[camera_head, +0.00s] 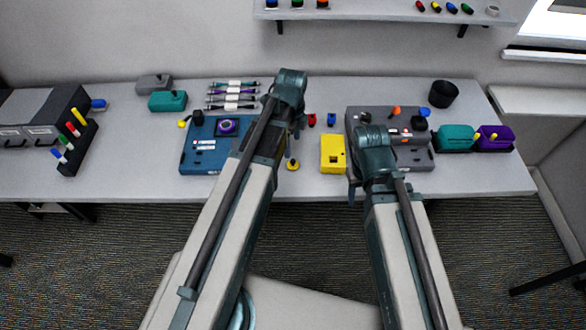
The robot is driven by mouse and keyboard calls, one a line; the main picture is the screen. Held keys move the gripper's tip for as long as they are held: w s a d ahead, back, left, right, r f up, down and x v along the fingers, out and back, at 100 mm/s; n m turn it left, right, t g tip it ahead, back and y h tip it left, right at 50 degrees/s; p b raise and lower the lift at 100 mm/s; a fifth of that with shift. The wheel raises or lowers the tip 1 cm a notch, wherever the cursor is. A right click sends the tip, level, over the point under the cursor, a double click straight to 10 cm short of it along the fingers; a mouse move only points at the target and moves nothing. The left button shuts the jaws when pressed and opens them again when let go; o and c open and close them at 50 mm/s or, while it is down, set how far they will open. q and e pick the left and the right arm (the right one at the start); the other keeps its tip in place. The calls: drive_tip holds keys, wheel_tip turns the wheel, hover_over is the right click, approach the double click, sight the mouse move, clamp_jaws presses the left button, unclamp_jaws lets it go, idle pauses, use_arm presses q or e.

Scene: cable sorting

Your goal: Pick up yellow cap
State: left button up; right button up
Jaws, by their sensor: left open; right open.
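Two small yellow things could be the cap. One yellow piece with a dark top (292,164) lies on the table near the front edge, left of a yellow box (333,160). A smaller yellow piece (182,124) lies at the left, beside the blue board. My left gripper (297,128) is open above the table, just beyond the nearer yellow piece and apart from it. My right gripper (354,186) is open near the front of the grey board, right of the yellow box. My arm links partly hide both grippers.
A blue board (188,160) lies left of my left arm; a grey board (418,158) lies under my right arm. A black cup (443,94), a teal bin (457,138) and a purple bin (495,138) stand right. A marker rack (77,147) stands left.

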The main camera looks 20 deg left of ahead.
use_arm(q)
drive_tip(key=b, duration=0.4)
hover_over(293, 160)
drive_tip(key=f, duration=0.5)
drive_tip(key=shift+s, duration=0.35)
drive_tip(key=shift+f, duration=0.1)
drive_tip(key=f+b, duration=0.5)
drive_tip(key=shift+w+f, duration=0.1)
drive_tip(key=shift+w, duration=0.2)
drive_tip(key=shift+c, duration=0.3)
